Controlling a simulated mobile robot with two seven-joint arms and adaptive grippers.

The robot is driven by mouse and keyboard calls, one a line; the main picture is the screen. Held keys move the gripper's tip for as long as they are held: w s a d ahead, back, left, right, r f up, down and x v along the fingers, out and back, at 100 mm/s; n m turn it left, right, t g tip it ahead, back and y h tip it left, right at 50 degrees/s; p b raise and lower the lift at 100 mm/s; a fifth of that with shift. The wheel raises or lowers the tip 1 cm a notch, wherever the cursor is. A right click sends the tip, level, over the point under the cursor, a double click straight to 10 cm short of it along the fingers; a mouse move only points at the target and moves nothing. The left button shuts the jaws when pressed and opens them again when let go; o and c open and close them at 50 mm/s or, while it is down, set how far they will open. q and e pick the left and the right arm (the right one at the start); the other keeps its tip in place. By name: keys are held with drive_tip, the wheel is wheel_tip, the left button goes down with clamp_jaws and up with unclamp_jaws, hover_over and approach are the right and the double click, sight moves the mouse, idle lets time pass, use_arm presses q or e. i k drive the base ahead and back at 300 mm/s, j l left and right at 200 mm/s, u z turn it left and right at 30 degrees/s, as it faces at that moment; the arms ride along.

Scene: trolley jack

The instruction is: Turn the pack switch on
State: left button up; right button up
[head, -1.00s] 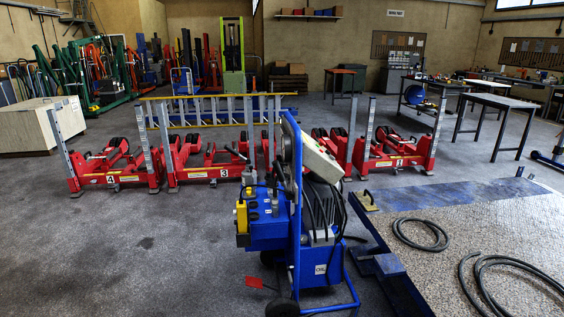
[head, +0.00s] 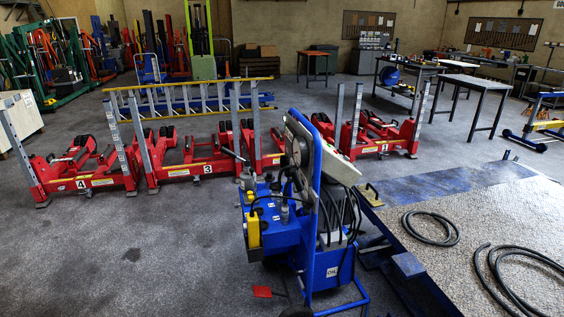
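A blue wheeled power pack (head: 282,228) stands upright on the floor right of centre. It has a tall blue frame (head: 311,200), a yellow block (head: 253,228) on its left side and round gauges (head: 297,150) near the top. A pale sloped box (head: 338,168), which looks like a control panel, sits at the upper right. Its face is seen at a steep angle, and I cannot make out a pack switch. Neither of my grippers is in view.
Red trolley jacks (head: 196,170) stand in a row behind the pack. A low platform (head: 478,212) with coiled black hoses (head: 431,227) lies to the right. The grey floor at left front is clear.

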sight(284, 161)
drive_tip(key=i+l+u, duration=0.2)
drive_tip(key=i+j+u, duration=0.1)
drive_tip(key=i+u, duration=0.95)
drive_tip(key=i+z, duration=0.2)
drive_tip(key=z, duration=0.15)
drive_tip(key=i+j+z, duration=0.1)
drive_tip(key=z, duration=0.3)
drive_tip(key=i+j+z, duration=0.15)
drive_tip(key=z, duration=0.2)
drive_tip(key=i, duration=0.05)
